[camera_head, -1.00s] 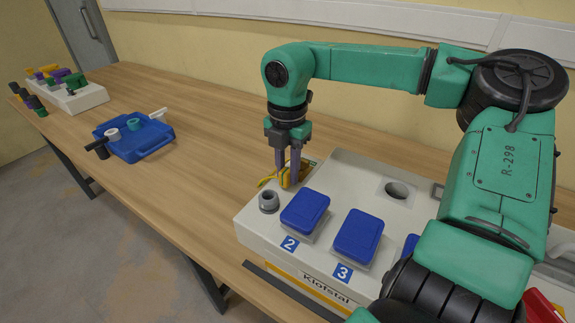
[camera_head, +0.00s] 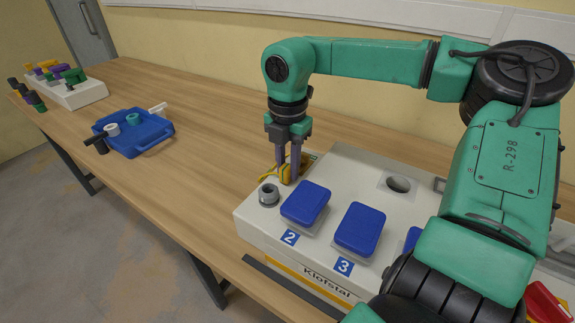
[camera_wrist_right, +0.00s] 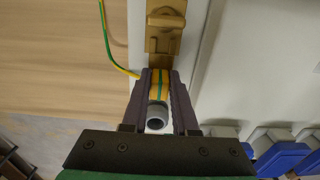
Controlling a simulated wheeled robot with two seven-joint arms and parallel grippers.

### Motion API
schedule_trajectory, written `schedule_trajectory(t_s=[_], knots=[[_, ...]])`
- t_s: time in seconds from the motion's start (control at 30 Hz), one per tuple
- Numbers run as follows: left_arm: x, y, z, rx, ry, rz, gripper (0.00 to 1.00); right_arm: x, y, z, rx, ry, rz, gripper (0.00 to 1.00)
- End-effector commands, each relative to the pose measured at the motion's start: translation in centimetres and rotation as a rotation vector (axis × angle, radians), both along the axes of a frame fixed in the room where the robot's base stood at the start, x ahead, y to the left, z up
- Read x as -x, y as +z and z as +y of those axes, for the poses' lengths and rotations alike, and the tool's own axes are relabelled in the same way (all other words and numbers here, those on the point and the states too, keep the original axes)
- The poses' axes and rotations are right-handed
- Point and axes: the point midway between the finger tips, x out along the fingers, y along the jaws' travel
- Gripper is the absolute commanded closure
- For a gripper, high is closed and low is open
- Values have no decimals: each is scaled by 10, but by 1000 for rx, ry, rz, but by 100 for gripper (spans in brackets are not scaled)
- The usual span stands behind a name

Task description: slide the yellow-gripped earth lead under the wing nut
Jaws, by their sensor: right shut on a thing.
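My right gripper (camera_head: 287,178) points down over the left back part of the light grey socket box (camera_head: 350,165). It is shut on the yellow-and-green grip of the earth lead (camera_head: 284,172). In the right wrist view the grip (camera_wrist_right: 160,84) sits between the fingers of the gripper (camera_wrist_right: 160,90), and the lead's thin yellow-green cable curves away to the left. A brass fitting (camera_wrist_right: 164,36), which looks like the wing-nut terminal, lies directly beyond the grip. I cannot tell whether the lead's end is under the nut. The left gripper is not in view.
A grey round socket (camera_head: 268,195) stands close by the gripper. Blue covers (camera_head: 306,204) marked 2 and 3 are to its right. A blue tray (camera_head: 136,132) and a white rack (camera_head: 80,95) stand further left. The table between is clear.

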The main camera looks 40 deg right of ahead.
Motion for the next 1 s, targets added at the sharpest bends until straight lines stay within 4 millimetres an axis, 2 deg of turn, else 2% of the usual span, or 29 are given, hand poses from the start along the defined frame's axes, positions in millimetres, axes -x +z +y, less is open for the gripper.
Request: schedule_trajectory(t_s=[0.4,0.77,1.0], knots=[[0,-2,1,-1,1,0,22,0,-1,-1,0,0,-1,100],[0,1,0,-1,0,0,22,-5,-1,-16,0,-2,-2,100],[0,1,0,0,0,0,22,-5,-1,-17,1,0,-1,100]])
